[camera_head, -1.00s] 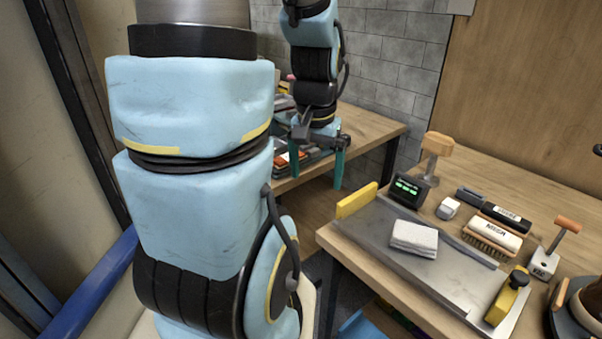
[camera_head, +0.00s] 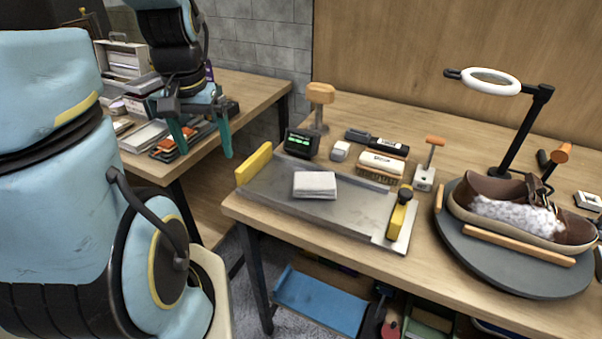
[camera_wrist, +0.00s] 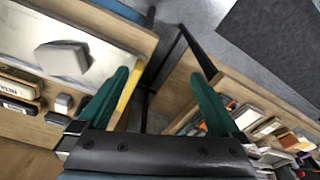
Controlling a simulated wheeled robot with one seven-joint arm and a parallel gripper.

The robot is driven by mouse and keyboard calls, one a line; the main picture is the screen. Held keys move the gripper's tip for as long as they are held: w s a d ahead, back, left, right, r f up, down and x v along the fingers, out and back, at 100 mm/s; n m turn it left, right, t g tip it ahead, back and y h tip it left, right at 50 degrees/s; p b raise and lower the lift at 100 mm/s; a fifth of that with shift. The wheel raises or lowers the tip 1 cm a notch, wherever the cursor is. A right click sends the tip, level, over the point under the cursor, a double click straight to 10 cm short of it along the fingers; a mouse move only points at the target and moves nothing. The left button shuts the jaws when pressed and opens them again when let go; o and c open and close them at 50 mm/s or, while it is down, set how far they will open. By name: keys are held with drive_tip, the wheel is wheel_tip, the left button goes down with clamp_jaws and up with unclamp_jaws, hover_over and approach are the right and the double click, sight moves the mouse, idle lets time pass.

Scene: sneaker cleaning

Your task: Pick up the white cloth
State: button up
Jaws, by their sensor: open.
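The white cloth (camera_head: 315,185) lies folded on a grey metal tray (camera_head: 270,197) on the wooden workbench. It also shows in the wrist view (camera_wrist: 62,58), at the upper left. My gripper (camera_head: 203,152) is open and empty, with its two teal fingers pointing down. It is to the left of the cloth and apart from it, in front of the second table. In the wrist view my gripper (camera_wrist: 162,85) has its fingers spread, with the gap between the two benches and the floor beyond them.
Yellow blocks (camera_head: 254,163) stand at the tray's ends. Behind it are a small display (camera_head: 301,143), a brush (camera_head: 380,166) and an orange-handled tool (camera_head: 430,160). A brown sneaker (camera_head: 520,210) with white foam sits on a round turntable (camera_head: 500,262) at right. A left table (camera_head: 150,167) holds clutter.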

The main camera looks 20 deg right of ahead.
drive_tip(key=d+m+b, duration=0.1)
drive_tip(key=d+m, duration=0.7)
drive_tip(key=d, duration=0.3)
drive_tip(key=m+y+b, duration=0.2)
drive_tip(key=m, duration=0.8)
approach(315, 179)
drive_tip(key=shift+g, duration=0.3)
drive_tip(key=f+p, duration=0.1)
drive_tip(key=f, duration=0.2)
drive_tip(key=f+p, duration=0.1)
drive_tip(key=f, duration=0.1)
drive_tip(key=a+f, duration=0.1)
drive_tip(key=f, duration=0.2)
drive_tip(key=shift+w+a+f+p, duration=0.15)
drive_tip(key=shift+w+f+p, duration=0.2)
drive_tip(key=shift+w+p, duration=0.05)
drive_tip(key=c, duration=1.4)
drive_tip(key=shift+r, duration=0.15)
